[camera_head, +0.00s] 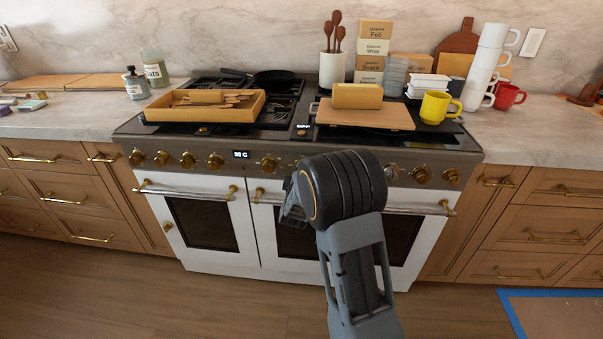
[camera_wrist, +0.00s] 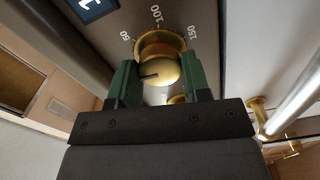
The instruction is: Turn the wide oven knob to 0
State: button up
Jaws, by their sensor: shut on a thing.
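In the wrist view the brass oven knob (camera_wrist: 160,68) sits between the two green fingers of my gripper (camera_wrist: 158,78), which is shut on it. The dial shows 50, 100 and 150 around the knob's upper side. A short black mark on the knob's face points to the left in this view; no 0 shows. In the head view my gripper (camera_head: 293,207) is in front of the stove (camera_head: 225,222), mostly hidden behind my wrist. I cannot tell which knob of the row it holds there.
A display (camera_head: 241,154) and other brass knobs (camera_head: 216,160) line the front panel. Oven door handles (camera_head: 190,193) stick out below. The stovetop bears a wooden tray (camera_head: 205,114), a cutting board (camera_head: 366,118) and a yellow mug (camera_head: 436,107). The floor (camera_head: 230,305) in front is clear.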

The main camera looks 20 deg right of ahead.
jog(key=shift+r, duration=0.1)
jog(key=o, duration=0.9)
jog(key=p+v, duration=0.1)
jog(key=v, duration=1.3)
jog(key=shift+d, duration=0.1)
